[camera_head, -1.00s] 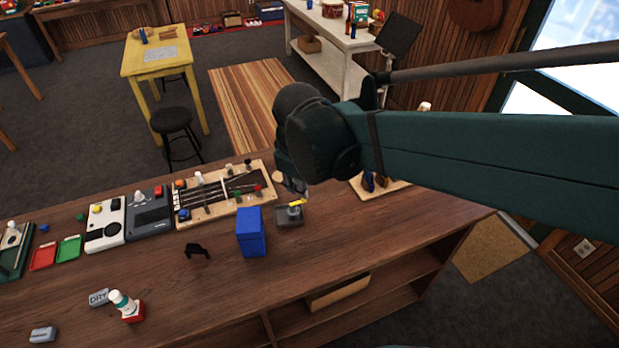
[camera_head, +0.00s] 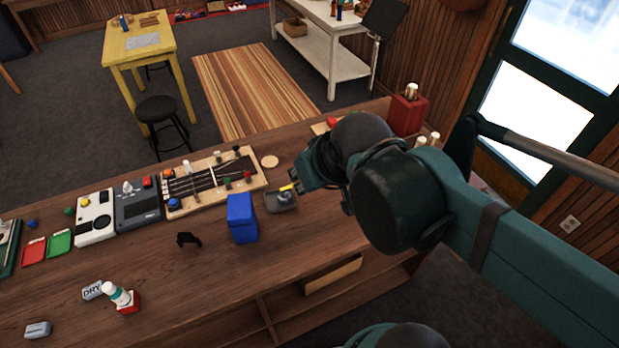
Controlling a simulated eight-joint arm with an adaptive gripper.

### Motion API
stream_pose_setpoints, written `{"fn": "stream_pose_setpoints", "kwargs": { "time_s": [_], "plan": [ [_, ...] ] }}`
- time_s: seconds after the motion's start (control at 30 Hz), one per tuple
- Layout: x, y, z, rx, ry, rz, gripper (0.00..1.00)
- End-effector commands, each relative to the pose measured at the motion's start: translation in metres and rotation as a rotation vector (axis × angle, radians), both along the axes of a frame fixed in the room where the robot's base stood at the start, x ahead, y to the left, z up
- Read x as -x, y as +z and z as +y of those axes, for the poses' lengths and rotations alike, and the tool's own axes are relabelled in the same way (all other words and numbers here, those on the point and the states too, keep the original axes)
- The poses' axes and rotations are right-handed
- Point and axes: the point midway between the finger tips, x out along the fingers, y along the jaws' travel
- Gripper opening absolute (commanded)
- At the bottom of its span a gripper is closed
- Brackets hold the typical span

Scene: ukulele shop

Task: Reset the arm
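My arm comes in from the right in teal and dark grey, over the right part of the wooden counter (camera_head: 340,243). My gripper (camera_head: 294,184) is at its left end, small and partly hidden by the arm's own joints. It is just above and beside a small grey tray (camera_head: 283,207), close to a yellow-tipped item (camera_head: 288,187) there. I cannot tell whether it touches that item, or whether the fingers are open or shut.
A blue box (camera_head: 242,219) stands just left of the tray. A fretboard panel (camera_head: 214,182) with coloured knobs lies behind it. A black clip-like piece (camera_head: 188,239) and a white-capped bottle (camera_head: 121,297) are further left. A red container (camera_head: 407,112) stands behind my arm.

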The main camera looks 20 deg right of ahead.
Motion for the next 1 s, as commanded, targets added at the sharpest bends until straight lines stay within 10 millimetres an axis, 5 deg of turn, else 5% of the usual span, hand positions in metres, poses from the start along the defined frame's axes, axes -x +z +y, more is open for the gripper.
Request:
{"fn": "stream_pose_setpoints", "kwargs": {
  "time_s": [0.63, 1.0],
  "plan": [
    [0.005, -0.002, -0.001, -0.031, -0.036, -0.019, 0.25],
    [0.005, -0.041, 0.0, -0.031, -0.036, -0.018, 0.25]
  ]
}}
